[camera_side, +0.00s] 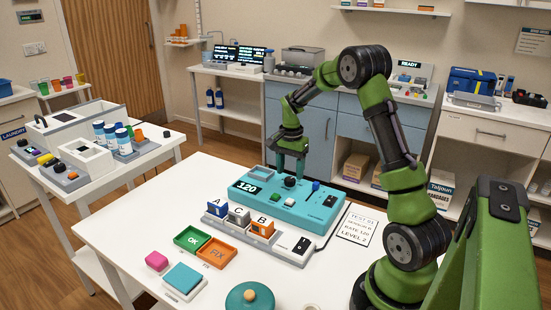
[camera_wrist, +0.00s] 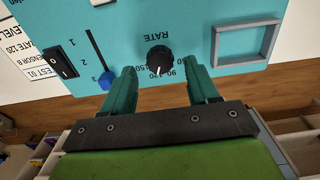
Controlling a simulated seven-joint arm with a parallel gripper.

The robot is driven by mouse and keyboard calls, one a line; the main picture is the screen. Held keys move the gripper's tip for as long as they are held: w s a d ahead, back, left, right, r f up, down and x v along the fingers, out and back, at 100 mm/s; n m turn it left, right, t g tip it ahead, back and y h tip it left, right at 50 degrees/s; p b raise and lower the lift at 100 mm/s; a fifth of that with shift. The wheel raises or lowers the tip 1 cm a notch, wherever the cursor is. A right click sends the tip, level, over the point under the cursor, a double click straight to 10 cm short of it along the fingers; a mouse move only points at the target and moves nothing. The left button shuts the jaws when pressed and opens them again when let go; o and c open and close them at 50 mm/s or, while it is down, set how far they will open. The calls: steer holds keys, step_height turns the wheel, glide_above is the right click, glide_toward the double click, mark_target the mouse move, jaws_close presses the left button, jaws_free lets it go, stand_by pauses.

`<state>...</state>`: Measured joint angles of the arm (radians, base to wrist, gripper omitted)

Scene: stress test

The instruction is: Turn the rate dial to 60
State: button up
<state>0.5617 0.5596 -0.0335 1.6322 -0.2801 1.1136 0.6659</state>
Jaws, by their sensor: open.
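The rate dial is a black ribbed knob (camera_wrist: 159,59) on the teal device, under the word RATE in the wrist view. Its white pointer mark is on the gripper side, by the printed 120. The device's display (camera_side: 247,187) reads 120 in the side view. My gripper (camera_wrist: 161,72) has green fingers, open and empty, one to each side of the dial in the wrist view. In the side view my gripper (camera_side: 292,160) points down over the back of the teal device (camera_side: 312,208). Whether the fingertips touch the panel cannot be told.
A blue slider (camera_wrist: 107,80) sits near the 3 mark beside one finger. A black rocker switch (camera_wrist: 60,62) and an empty grey frame (camera_wrist: 246,42) flank it. Lettered blocks (camera_side: 238,216) stand before the device. A printed card (camera_side: 356,226) lies at its right.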

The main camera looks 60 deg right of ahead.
mark_target(290, 181)
steer(key=shift+f, duration=1.35)
steer(key=shift+c, duration=0.3)
steer(key=c, duration=1)
